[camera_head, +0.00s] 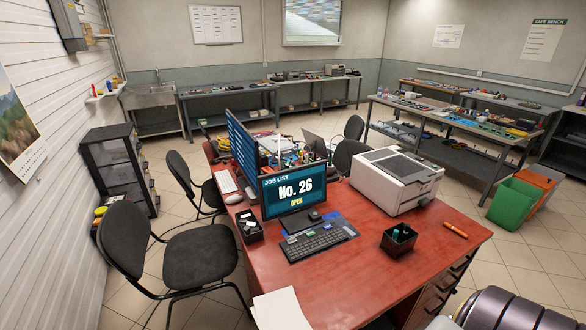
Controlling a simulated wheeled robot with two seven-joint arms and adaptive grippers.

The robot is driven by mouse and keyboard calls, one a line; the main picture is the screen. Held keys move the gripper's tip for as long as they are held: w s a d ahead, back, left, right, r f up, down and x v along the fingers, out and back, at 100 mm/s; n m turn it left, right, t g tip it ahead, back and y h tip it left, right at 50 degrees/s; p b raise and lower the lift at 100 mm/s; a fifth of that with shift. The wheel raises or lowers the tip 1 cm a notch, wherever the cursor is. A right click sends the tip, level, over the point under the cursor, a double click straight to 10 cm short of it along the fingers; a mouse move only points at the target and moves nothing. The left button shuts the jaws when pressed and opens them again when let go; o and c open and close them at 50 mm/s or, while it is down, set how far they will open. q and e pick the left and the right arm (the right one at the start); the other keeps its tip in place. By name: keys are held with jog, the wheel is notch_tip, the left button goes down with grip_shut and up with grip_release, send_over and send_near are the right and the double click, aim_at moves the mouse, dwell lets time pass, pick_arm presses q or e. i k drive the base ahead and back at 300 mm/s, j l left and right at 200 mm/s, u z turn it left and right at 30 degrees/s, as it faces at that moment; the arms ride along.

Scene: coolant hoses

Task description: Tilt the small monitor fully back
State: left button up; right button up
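The small monitor (294,190) stands on its base near the left end of the red desk. Its lit screen faces me and reads "JOB LIST No. 26 OPEN". The screen looks close to upright, but its exact tilt is hard to judge from this height. Its stand (296,221) shows below the screen. Neither of my grippers is in view, and nothing is seen touching the monitor.
A keyboard (314,240) lies just in front of the monitor. A larger blue-screened monitor (242,150) stands behind it. A printer (397,179) is to the right, with a pen cup (399,239) nearer. The red desk's (350,285) front is mostly clear. Black chairs (198,259) stand left.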

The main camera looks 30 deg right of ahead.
aim_at(281, 192)
jog(key=i+j+z, duration=0.4)
jog(key=i+j, duration=0.3)
jog(key=i+j+z, duration=0.35)
jog(key=i+j, duration=0.3)
jog(key=j, duration=0.1)
